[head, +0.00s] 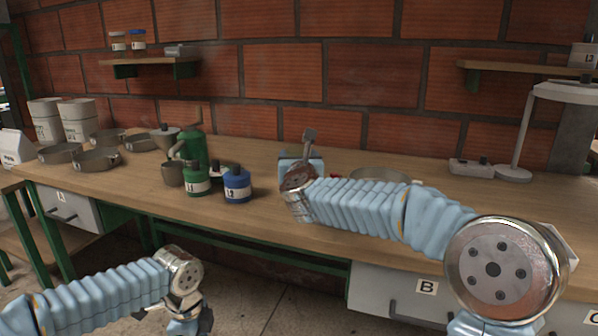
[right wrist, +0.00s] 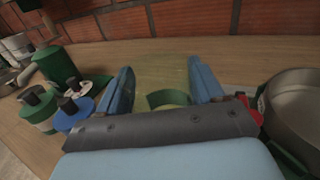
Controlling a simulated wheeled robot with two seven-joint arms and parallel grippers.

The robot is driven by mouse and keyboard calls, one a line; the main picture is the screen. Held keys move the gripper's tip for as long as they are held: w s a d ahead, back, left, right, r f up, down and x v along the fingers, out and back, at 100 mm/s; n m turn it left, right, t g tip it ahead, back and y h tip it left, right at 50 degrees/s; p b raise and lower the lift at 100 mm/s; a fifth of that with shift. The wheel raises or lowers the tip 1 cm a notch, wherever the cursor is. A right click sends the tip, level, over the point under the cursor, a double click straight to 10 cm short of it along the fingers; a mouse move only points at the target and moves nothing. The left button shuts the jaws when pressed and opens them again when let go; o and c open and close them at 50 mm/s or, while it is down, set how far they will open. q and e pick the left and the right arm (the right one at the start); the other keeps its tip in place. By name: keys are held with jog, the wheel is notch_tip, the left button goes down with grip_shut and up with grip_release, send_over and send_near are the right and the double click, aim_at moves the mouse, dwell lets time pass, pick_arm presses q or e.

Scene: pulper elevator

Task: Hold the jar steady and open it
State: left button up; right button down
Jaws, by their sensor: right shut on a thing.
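My right gripper (right wrist: 163,82) is above the bench, its two blue fingers apart on either side of a pale, see-through jar (right wrist: 160,75) with a green curved band (right wrist: 168,98) at its near side. The right gripper is shut on this jar. In the head view my right wrist hides the jar and most of the gripper. My left gripper (head: 190,325) hangs low in front of the bench, away from the jar and cut by the bottom edge. Its fingers are not clear.
A green container (head: 196,180) and a blue one (head: 237,184) stand to the left, by a green hand-cranked machine (head: 192,148) and a cup (head: 173,174). Several pans (head: 97,158) are farther left. A round pan (right wrist: 295,100) is close right.

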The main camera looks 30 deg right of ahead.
jog(key=shift+d+f, duration=0.1)
jog(key=shift+f, duration=1.5)
jog(key=shift+f+b, duration=0.2)
jog(key=shift+b, duration=0.2)
jog(key=shift+c, duration=0.8)
grip_release()
jog(key=shift+r, duration=0.1)
